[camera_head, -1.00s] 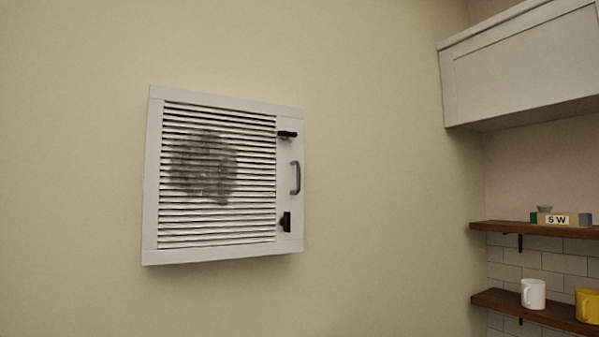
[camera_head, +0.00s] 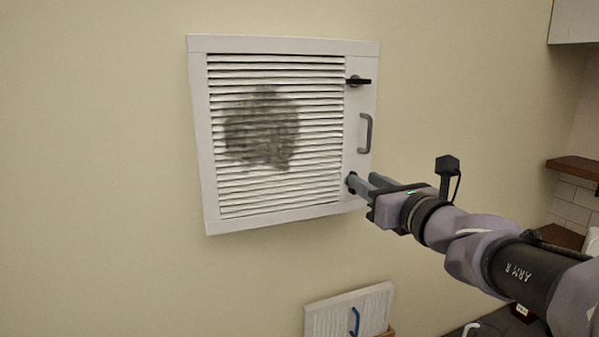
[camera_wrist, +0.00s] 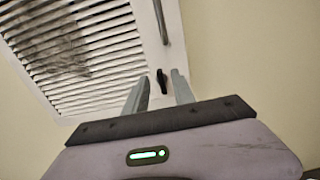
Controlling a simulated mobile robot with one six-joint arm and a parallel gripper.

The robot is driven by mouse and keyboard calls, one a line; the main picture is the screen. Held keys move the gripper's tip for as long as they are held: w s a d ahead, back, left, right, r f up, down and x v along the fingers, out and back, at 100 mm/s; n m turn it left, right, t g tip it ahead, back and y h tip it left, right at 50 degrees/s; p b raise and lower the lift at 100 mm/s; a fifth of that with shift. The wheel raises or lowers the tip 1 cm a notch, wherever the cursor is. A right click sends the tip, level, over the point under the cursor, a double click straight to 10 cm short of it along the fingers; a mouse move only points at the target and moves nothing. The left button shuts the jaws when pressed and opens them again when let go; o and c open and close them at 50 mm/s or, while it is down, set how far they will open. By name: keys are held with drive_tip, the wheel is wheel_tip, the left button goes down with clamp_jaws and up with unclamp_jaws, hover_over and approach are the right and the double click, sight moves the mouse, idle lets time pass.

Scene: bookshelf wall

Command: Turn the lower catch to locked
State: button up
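The white louvred panel (camera_head: 205,150) is on the wall, with a dark smudge on its slats. The upper catch (camera_head: 358,80) is black, its lever lying level. The lower catch (camera_head: 351,186) is black and mostly hidden behind my gripper in the head view. In the wrist view, the lower catch (camera_wrist: 162,81) shows between the fingers, its lever roughly in line with the grey handle (camera_wrist: 161,20). My gripper (camera_head: 365,182) is at the panel's lower right corner, open, with one finger on each side of the catch. I cannot tell whether either finger touches it.
The grey handle (camera_head: 365,133) sticks out between the two catches, just above my gripper. A smaller white louvred piece with a blue handle (camera_head: 354,321) stands below. Wooden shelves (camera_head: 574,168) are at the right. The wall left of the panel is clear.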

drive_tip(key=shift+x, duration=1.5)
drive_tip(key=shift+s, duration=0.1)
clamp_jaws()
